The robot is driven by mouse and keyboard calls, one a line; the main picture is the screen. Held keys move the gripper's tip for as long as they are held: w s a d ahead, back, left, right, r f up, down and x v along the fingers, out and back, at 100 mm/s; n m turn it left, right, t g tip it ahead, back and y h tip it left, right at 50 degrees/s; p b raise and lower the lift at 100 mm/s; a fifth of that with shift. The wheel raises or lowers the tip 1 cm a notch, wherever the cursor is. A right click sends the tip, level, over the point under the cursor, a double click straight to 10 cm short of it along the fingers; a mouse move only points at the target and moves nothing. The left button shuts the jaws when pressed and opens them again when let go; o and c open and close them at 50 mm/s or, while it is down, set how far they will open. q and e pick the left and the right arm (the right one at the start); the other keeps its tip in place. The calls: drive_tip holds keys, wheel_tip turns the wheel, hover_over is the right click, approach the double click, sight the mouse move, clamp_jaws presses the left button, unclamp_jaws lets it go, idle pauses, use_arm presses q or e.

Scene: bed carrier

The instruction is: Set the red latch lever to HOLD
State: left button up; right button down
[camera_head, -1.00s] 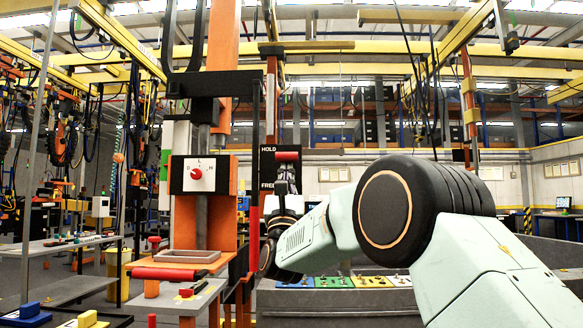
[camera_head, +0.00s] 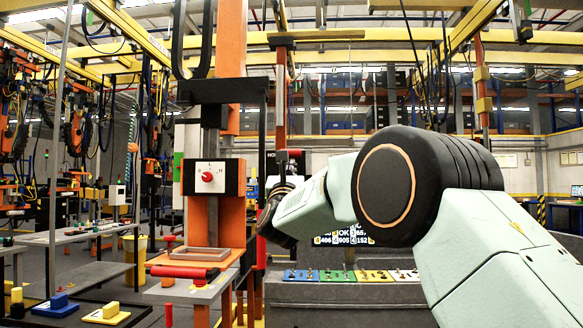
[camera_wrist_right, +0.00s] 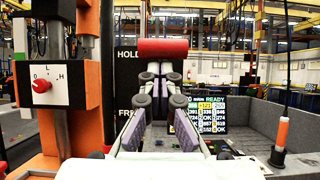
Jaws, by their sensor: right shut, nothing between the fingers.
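The red latch lever (camera_wrist_right: 163,48) is a red bar in front of a black plate (camera_wrist_right: 127,85) lettered HOLD above and FREE, partly covered, below. In the wrist view the bar is level with HOLD. My right gripper (camera_wrist_right: 160,70) is shut and empty, its fingertips just below the bar in the picture; I cannot tell whether they touch it. In the head view the lever (camera_head: 291,153) shows small beside the plate, and my right arm hides much of the plate and gripper. My left gripper is not in view.
An orange column with a red dial knob (camera_head: 207,176) stands left of the lever. A red roller (camera_head: 180,272) and a grey tray frame (camera_head: 197,253) are below it. A grey bin (camera_wrist_right: 275,105) and a lit status screen (camera_wrist_right: 208,114) lie to the right.

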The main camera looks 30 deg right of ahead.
drive_tip(key=shift+r+g+y+p, duration=0.3)
drive_tip(key=shift+r+g+p, duration=0.2)
drive_tip(key=shift+g, duration=0.1)
drive_tip(key=shift+w+f, duration=0.1)
drive_tip(key=shift+w, duration=0.05)
